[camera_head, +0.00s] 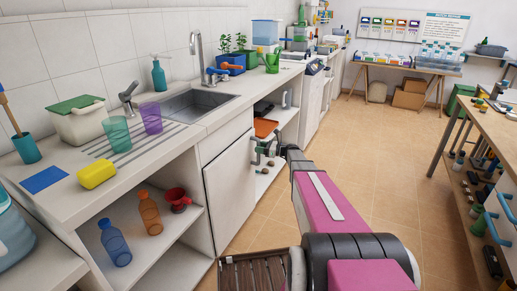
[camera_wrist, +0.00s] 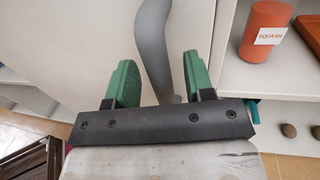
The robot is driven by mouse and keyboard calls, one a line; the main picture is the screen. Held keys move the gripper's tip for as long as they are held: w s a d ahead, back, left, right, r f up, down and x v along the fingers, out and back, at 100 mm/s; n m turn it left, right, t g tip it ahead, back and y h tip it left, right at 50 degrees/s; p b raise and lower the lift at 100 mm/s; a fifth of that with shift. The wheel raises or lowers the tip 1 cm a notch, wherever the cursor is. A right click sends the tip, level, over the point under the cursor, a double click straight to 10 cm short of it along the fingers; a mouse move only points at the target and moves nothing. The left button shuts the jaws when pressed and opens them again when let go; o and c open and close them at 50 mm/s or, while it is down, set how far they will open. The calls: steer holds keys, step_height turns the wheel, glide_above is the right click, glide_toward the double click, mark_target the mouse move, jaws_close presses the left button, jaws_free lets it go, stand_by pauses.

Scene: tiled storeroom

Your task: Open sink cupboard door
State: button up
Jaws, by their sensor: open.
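The sink cupboard door (camera_head: 228,192) is a plain white panel below the sink (camera_head: 195,104). It looks shut, flush with the cabinet front. Its curved grey handle (camera_wrist: 155,40) runs down near the door's right edge in the wrist view. My gripper (camera_wrist: 160,82) has two green fingers, spread open, one on each side of the handle's lower part. I cannot tell whether either finger touches it. In the head view my gripper (camera_head: 268,154) is at the door's far edge, and my arm partly hides the area around it.
Open shelves with bottles (camera_head: 150,213) stand left of the door. A wooden workbench (camera_head: 490,110) stands on the right. Tiled floor (camera_head: 385,150) lies clear between.

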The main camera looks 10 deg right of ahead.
steer(key=shift+w+a, duration=0.2)
steer(key=shift+a, duration=0.25)
jaws_close()
